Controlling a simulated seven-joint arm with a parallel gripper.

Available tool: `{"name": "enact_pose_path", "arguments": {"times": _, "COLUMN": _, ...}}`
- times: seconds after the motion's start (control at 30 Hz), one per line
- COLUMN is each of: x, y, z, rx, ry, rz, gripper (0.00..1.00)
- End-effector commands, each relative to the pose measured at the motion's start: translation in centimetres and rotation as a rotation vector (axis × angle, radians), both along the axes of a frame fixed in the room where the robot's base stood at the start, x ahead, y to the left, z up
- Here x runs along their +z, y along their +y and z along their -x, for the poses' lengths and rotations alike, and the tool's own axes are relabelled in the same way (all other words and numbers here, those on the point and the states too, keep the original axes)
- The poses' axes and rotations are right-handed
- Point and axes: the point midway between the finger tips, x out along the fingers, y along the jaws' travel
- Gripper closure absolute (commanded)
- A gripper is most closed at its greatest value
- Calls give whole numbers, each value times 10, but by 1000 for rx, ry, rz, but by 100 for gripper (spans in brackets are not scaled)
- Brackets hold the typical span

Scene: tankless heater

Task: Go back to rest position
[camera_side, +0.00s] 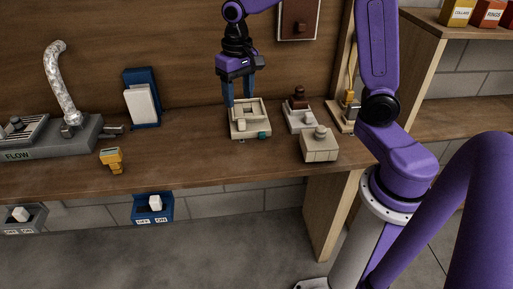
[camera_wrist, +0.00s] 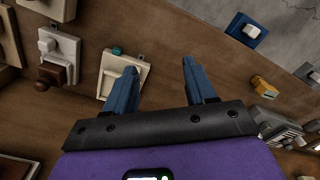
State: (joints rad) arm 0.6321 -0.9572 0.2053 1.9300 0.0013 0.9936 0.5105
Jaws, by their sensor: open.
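My gripper (camera_side: 240,102) is open, with blue fingers pointing down, above the back left edge of a cream box-shaped fixture (camera_side: 249,122) on the wooden bench. In the wrist view my gripper (camera_wrist: 160,75) shows two blue fingers spread apart with nothing between them. The cream fixture also shows in the wrist view (camera_wrist: 112,82), just beyond the left finger. It has a small teal part at one corner. I cannot tell from these views whether a finger touches the fixture.
A block with a brown knob (camera_side: 299,115) and a beige block (camera_side: 319,146) stand right of the fixture. A blue panel with a white plate (camera_side: 142,103), a yellow piece (camera_side: 112,160) and a grey FLOW unit (camera_side: 50,140) are left. A brown wall box (camera_side: 299,20) hangs behind.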

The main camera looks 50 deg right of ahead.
Motion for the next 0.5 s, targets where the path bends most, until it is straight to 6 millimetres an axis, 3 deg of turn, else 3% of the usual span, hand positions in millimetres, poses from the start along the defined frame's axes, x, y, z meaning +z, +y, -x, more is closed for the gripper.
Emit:
{"name": "enact_pose_path", "arguments": {"times": 0.2, "x": 6, "y": 35, "z": 72, "rx": 351, "ry": -7, "rz": -1, "gripper": 45}}
{"name": "enact_pose_path", "arguments": {"times": 0.5, "x": 3, "y": 47, "z": 171, "rx": 826, "ry": -15, "rz": -2, "gripper": 45}}
